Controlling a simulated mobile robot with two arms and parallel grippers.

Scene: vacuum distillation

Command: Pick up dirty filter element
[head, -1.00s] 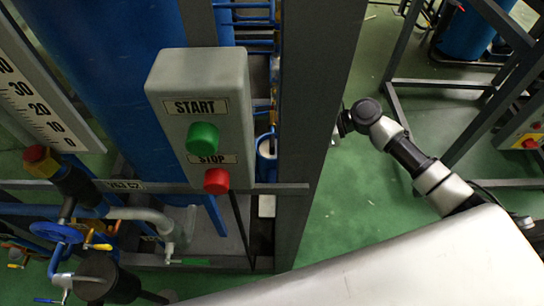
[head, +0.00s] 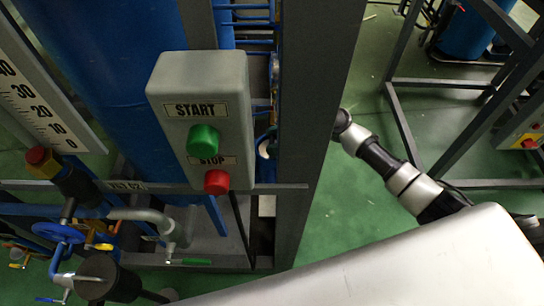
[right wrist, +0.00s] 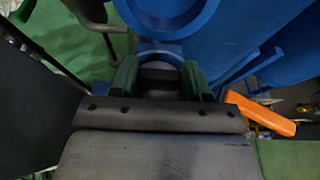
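I cannot make out a dirty filter element for certain in either view. In the right wrist view my right gripper (right wrist: 160,80) has its two green fingers spread apart, with a visible gap between them. A blue rounded rim (right wrist: 160,50) lies just past the fingertips, and I cannot tell whether they touch it. A larger blue ring (right wrist: 168,14) is beyond it. In the head view my right arm reaches in from the right, and its gripper end is hidden behind the grey post (head: 312,130). My left gripper is not in view.
A grey START/STOP box (head: 205,75) stands left of the post. An orange handle (right wrist: 258,114) is right of my gripper in the wrist view. Valves and pipes with a blue handwheel (head: 57,232) are at lower left.

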